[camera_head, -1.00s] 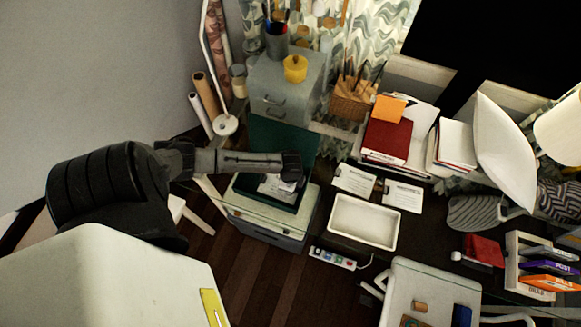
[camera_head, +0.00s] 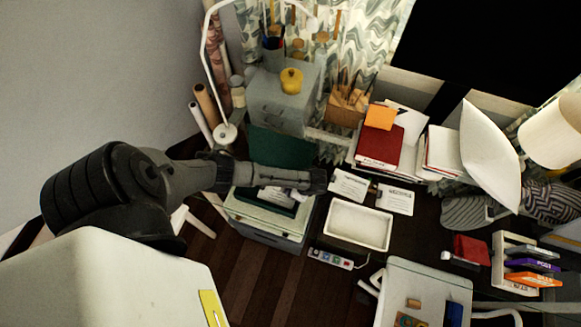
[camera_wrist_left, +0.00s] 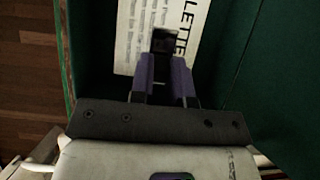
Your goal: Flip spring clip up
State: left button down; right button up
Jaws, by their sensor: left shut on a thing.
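An open dark green box file (camera_head: 262,150) stands on a small cabinet, its lid raised at the back. It also shows in the left wrist view (camera_wrist_left: 250,95). A printed sheet (camera_wrist_left: 128,35) lies inside it, with letters reading "LETTE" in view. My left gripper (camera_wrist_left: 163,58) is over the sheet, its two fingers shut on a small black piece (camera_wrist_left: 164,38), which looks like the spring clip. Whether the clip is raised or flat is hard to tell. In the head view my left gripper (camera_head: 318,181) reaches over the box and hides part of it. My right gripper is not in view.
A grey drawer box (camera_head: 280,100) with a yellow pot (camera_head: 291,80) stands behind the lid. A white tray (camera_head: 358,225) and two cards lie on the dark desk to the right. A white lamp arm (camera_head: 205,60) rises at the back left. A power strip (camera_head: 330,259) is in front.

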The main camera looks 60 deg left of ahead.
pick_arm(q)
jog(key=shift+w+d+r+g+y, duration=0.1)
jog(key=shift+g+y, duration=0.3)
dwell(0.3)
jog(key=c, duration=1.1)
grip_release()
jog(key=shift+w+r, duration=0.1)
jog(key=shift+p+v, duration=0.4)
jog(key=shift+v, duration=6.4)
